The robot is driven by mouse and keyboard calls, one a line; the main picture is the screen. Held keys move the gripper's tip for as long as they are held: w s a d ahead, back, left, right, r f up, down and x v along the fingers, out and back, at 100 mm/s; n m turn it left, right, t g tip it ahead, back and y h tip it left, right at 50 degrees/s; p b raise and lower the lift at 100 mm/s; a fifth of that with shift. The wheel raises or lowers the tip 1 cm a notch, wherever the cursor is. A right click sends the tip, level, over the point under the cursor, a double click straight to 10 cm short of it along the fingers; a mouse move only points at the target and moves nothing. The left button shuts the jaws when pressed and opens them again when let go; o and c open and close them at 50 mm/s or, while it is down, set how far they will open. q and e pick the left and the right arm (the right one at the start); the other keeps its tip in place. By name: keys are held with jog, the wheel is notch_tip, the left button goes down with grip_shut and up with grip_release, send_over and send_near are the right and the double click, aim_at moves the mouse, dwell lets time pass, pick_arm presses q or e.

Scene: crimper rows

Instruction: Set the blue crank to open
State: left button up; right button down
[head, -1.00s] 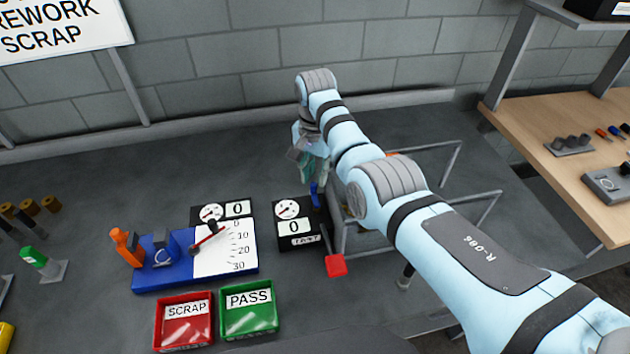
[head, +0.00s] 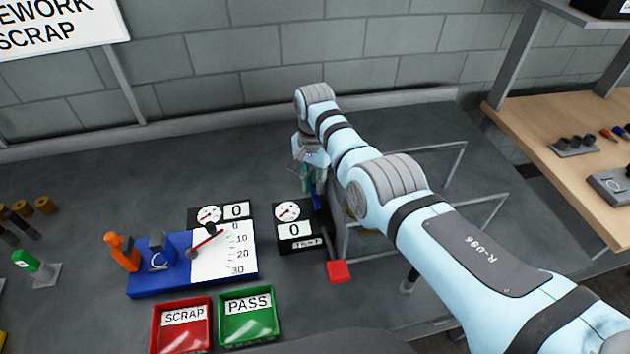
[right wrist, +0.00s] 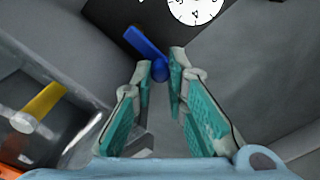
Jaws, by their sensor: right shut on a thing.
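The blue crank (head: 317,198) is at the right side of the black gauge box (head: 297,232) in the head view, partly hidden by my right gripper. In the right wrist view the blue crank (right wrist: 146,42) runs up and left from a rounded end between the fingertips. My right gripper (right wrist: 160,70), with teal finger pads, is shut on that end. In the head view the right gripper (head: 311,183) reaches down to the crank, with my arm covering what lies behind. Any open marking is not readable. My left gripper is out of view.
A red square-ended lever (head: 339,271) projects in front of the gauge box. A blue measuring fixture (head: 180,285), a SCRAP bin (head: 182,340) and a PASS bin (head: 249,324) stand left.

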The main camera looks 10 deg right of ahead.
jog(key=shift+a+f+n, duration=0.1)
jog(key=shift+n, duration=0.2)
jog(key=n, duration=0.1)
jog(key=a+n+p, duration=0.1)
jog(key=shift+s+n, duration=0.15)
jog(key=shift+n, duration=0.15)
jog(key=n+p, duration=0.1)
jog(key=n, duration=0.1)
jog(key=a+n+p, duration=0.1)
jog(key=n, duration=0.1)
jog(key=shift+s+a, duration=0.15)
jog(key=shift+s, duration=0.25)
jog(key=n, duration=0.3)
jog(key=shift+s+a, duration=0.3)
jog(key=shift+s+a+n, duration=0.15)
jog(key=shift+s+n, duration=0.1)
jog(key=shift+n, duration=0.65)
jog(key=shift+s+a+n, duration=0.15)
jog(key=shift+s+n, duration=0.1)
jog(key=shift+n, duration=0.65)
jog(key=shift+f, duration=0.1)
jog(key=c, duration=1.8)
grip_release()
jog(key=shift+c, duration=0.2)
jog(key=shift+w, duration=0.15)
